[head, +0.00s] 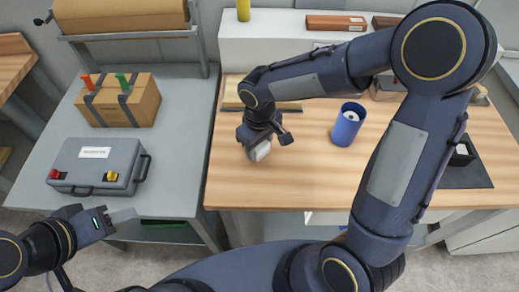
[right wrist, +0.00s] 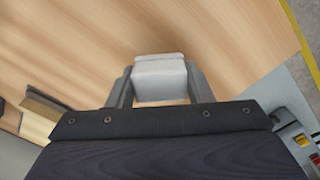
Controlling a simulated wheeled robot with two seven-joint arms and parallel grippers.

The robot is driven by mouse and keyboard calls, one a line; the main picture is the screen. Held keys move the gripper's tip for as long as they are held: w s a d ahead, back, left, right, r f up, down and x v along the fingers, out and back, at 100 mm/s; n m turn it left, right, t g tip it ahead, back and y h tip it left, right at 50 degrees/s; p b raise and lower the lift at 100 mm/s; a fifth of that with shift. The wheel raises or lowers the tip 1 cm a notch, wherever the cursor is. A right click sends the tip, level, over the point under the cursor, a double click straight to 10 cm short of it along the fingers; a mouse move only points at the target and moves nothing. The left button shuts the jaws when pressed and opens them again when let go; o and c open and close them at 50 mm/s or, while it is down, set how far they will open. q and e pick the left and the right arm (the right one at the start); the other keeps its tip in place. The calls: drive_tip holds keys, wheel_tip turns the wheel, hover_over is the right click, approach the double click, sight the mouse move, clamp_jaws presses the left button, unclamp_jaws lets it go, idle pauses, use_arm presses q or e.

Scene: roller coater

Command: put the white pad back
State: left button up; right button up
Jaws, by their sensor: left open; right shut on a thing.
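The white pad (head: 262,150) is a small pale block held by my right gripper (head: 264,143) over the left part of the wooden bench top. In the right wrist view the white pad (right wrist: 160,80) sits between both fingers of the right gripper (right wrist: 160,90), with wood behind it. I cannot tell whether it touches the bench. My left gripper (head: 110,222) is open and empty at the lower left, in front of the grey table.
A blue cup (head: 347,124) stands on the wooden bench (head: 310,185), right of the right gripper. A grey case (head: 95,165) and a strapped cardboard box (head: 118,100) rest on the grey table (head: 185,100). A black tray (head: 468,172) lies at the bench's right. The bench's front is clear.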

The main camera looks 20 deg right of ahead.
sight(259, 153)
drive_tip(key=shift+s+f, duration=0.1)
drive_tip(key=shift+f, duration=1.25)
drive_tip(key=shift+f, duration=0.1)
drive_tip(key=shift+f+b, duration=0.15)
drive_tip(key=shift+b, duration=0.15)
drive_tip(key=o, duration=1.1)
drive_tip(key=shift+c, duration=0.2)
wheel_tip(259, 153, up, 12)
drive_tip(key=shift+f, duration=0.1)
drive_tip(key=shift+r, duration=0.45)
